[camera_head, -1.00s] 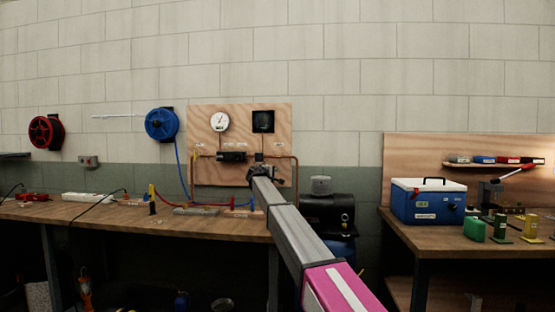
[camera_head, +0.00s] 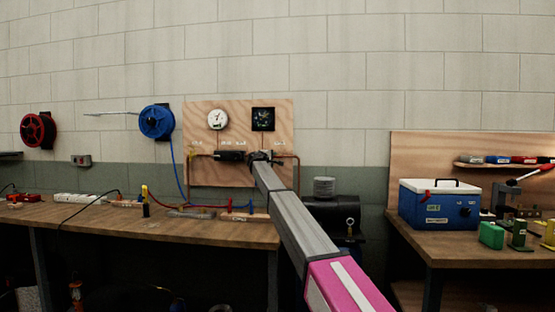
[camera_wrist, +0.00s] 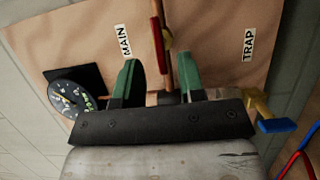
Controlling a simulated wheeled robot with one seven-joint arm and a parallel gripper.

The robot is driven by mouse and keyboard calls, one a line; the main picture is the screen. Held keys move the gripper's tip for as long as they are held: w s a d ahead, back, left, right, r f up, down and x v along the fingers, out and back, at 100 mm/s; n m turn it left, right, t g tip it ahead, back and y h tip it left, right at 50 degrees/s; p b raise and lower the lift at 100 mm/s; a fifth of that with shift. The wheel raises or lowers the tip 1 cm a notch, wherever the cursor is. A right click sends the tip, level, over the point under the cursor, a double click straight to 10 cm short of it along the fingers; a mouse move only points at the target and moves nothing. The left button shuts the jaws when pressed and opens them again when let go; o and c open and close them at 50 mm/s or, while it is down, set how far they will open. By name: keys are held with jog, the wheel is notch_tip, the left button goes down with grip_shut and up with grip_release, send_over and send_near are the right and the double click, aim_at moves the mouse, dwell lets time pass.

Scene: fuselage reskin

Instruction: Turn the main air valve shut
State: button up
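The main air valve's red lever (camera_wrist: 157,48) shows in the wrist view near the "MAIN" label (camera_wrist: 124,40). It runs along the copper pipe on the plywood board. My gripper (camera_wrist: 158,76) is open, with one green finger on each side of the lever and gaps showing on both sides. Whether either finger touches it is hard to tell. In the head view my gripper (camera_head: 260,157) is at the pipe line on the board (camera_head: 240,177) and hides the valve there.
A white gauge (camera_head: 217,118) and a dark square gauge (camera_head: 263,118) sit above. A valve with a blue handle (camera_wrist: 276,125) is right of my gripper in the wrist view, near the "TRAP" label (camera_wrist: 248,45). A workbench (camera_head: 150,228) stands below the board.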

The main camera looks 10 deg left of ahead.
aim_at(277, 156)
jog(key=x, duration=0.5)
grip_shut()
